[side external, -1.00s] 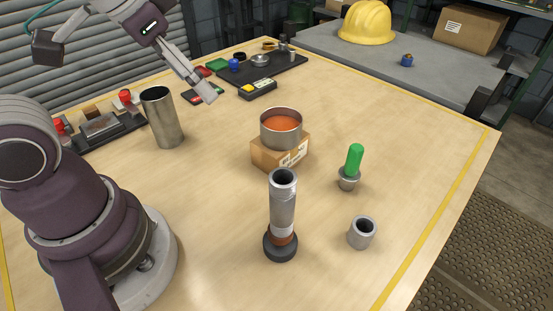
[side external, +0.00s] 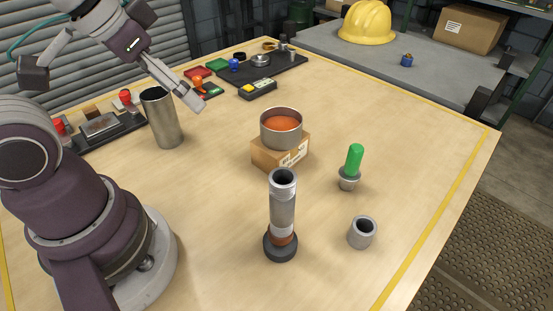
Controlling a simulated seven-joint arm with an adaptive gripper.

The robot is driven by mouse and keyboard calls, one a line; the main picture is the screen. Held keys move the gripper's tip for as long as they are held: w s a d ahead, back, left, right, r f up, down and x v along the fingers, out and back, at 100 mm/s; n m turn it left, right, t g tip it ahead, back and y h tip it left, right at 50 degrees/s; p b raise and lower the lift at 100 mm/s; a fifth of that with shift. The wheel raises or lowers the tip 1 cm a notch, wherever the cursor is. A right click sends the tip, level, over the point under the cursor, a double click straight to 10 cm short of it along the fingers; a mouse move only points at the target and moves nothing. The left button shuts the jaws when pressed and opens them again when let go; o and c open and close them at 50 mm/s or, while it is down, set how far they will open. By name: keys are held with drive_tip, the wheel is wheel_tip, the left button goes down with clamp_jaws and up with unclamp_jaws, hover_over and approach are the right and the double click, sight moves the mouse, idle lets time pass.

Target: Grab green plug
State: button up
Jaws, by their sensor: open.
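The green plug (side external: 354,159) stands upright in a small grey metal cup or collar (side external: 348,182) on the right part of the wooden table. My gripper (side external: 197,107) is at the upper left, in the air above the table near the tall metal cylinder. It is open and empty, with its fingers pointing down and to the right. It is well apart from the green plug, with the cardboard box and metal bowl lying between them in the picture.
A metal bowl with orange inside (side external: 281,128) sits on a cardboard box (side external: 278,151). A tall grey tube (side external: 282,205) stands at front centre, a short grey ring (side external: 361,233) to its right. A metal cylinder (side external: 163,120) stands left. A dark tray (side external: 283,66) lies at the back.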

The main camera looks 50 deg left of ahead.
drive_tip(key=shift+c, duration=0.9)
drive_tip(key=t, duration=0.1)
approach(355, 149)
drive_tip(key=x, duration=1.1)
drive_tip(key=shift+w+f, duration=0.1)
drive_tip(key=shift+f, duration=0.1)
clamp_jaws()
